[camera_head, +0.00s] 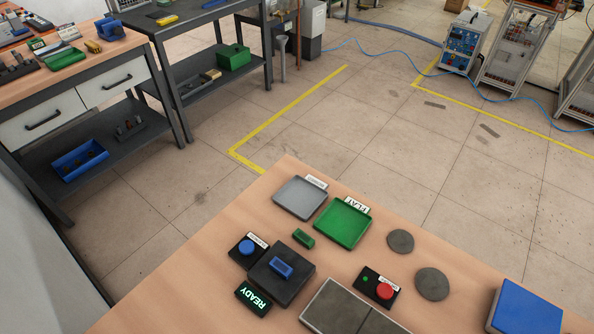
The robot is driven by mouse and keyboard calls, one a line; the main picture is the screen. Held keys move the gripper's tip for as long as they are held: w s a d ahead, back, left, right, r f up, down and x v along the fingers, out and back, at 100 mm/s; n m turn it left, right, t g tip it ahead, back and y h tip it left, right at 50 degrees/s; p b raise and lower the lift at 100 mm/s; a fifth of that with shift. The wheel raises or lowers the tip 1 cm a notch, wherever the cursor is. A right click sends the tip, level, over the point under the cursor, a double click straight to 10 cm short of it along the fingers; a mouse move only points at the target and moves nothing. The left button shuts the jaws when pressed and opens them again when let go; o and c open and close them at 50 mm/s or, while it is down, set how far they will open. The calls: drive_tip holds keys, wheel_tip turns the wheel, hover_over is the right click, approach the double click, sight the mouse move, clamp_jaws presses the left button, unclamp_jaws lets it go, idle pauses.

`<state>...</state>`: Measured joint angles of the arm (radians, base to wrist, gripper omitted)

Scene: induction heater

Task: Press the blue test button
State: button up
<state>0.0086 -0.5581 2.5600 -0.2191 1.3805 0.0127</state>
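The round blue button (247,246) sits on a small black box with a white label, on the wooden table toward the bottom of the view. The label's text is too small to read. Right beside it is a black block (293,285) with a blue piece (281,266) on top. Just below the button, a black display (250,300) shows READY in green, upside down or tilted in the picture. My gripper is not in view, and nothing covers the button.
A red button (384,291) sits on another black box to the right. A grey tray (299,197), a green tray (342,222), a small green block (303,238), two grey discs (400,241), dark plates (337,308) and a blue-topped object (526,308) share the table (466,270).

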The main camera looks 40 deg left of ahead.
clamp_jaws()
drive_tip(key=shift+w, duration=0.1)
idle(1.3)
